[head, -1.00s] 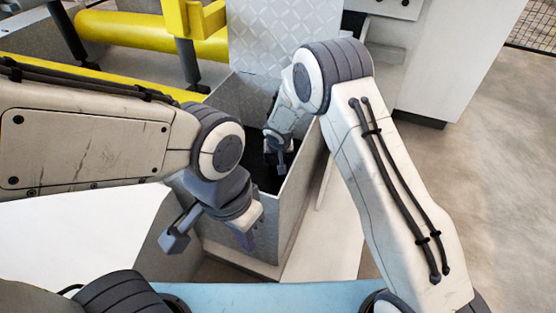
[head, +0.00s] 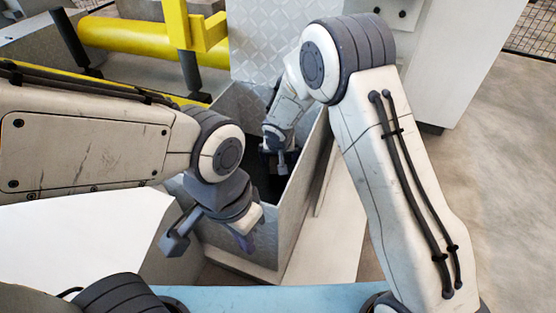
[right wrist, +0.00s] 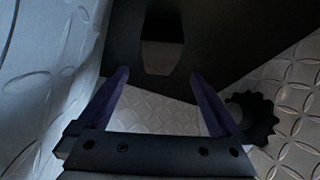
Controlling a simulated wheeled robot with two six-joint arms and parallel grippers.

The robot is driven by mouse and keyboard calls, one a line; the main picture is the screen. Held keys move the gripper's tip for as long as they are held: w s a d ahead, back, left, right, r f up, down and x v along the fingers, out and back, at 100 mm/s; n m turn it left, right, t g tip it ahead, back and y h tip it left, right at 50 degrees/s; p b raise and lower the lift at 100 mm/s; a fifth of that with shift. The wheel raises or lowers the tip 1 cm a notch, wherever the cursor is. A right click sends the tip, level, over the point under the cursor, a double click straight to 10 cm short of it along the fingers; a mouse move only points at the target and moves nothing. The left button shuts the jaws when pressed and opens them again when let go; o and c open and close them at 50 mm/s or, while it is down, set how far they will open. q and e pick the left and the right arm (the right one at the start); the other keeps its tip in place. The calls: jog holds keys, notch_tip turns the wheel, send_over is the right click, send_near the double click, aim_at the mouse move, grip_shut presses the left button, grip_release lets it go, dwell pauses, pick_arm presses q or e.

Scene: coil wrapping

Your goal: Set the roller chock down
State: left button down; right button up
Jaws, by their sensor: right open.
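My right gripper (head: 278,162) is down inside a grey open-topped bin (head: 262,242) in the head view. In the right wrist view its two purple fingers (right wrist: 160,82) stand wide apart with nothing gripped between them. A dark block (right wrist: 225,50) with a lighter squarish opening lies just beyond the fingertips and seems to be the roller chock. I cannot tell whether the fingertips touch it. In the head view the bin's inside is dark and the chock cannot be made out. My left gripper (head: 209,239) is open and empty in front of the bin.
Patterned metal surfaces (right wrist: 295,95) flank the gripper in the right wrist view, the left one close. A black toothed disc (right wrist: 254,115) is by the right finger. Yellow rails (head: 130,36) stand behind the bin. A white cabinet (head: 450,60) and open floor (head: 500,170) are to the right.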

jog(key=p+v, duration=0.1)
jog(key=v, duration=0.3)
jog(key=shift+s, duration=0.1)
dwell(0.3)
